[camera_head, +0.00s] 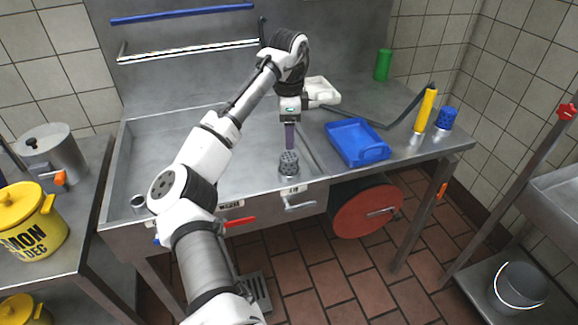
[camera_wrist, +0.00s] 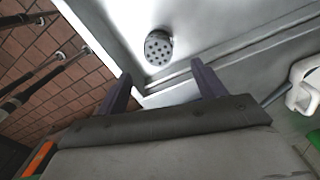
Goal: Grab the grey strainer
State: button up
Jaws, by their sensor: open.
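The grey strainer (camera_head: 288,163) is a small, short cylinder with a perforated top. It stands near the front edge of the steel sink counter. In the wrist view the strainer (camera_wrist: 158,48) shows just beyond the fingertips, roughly centred between them. My gripper (camera_head: 289,147) points down, with its purple fingers just above the strainer in the head view. The gripper (camera_wrist: 162,74) is open, its two fingers spread apart with nothing between them. I cannot tell the exact height of the fingertips over the strainer.
A blue tray (camera_head: 357,142) lies right of the strainer. A white object (camera_head: 322,92) sits behind my gripper. A yellow bottle (camera_head: 426,110), a blue item (camera_head: 446,118) and a green can (camera_head: 383,65) stand further right. A lever handle (camera_head: 298,203) sticks out at the counter front.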

aim_at(289, 156)
notch_tip(289, 156, down, 4)
jog(key=shift+s+d+f+p, duration=0.1)
jog(key=shift+f+p, duration=0.45)
jog(key=shift+f, duration=0.9)
jog(key=shift+s+f+p, duration=0.1)
jog(key=shift+f+p, duration=0.4)
jog(key=shift+f, duration=0.9)
jog(key=c, duration=1.1)
jog(key=shift+o, duration=0.2)
jog(key=shift+r, duration=0.15)
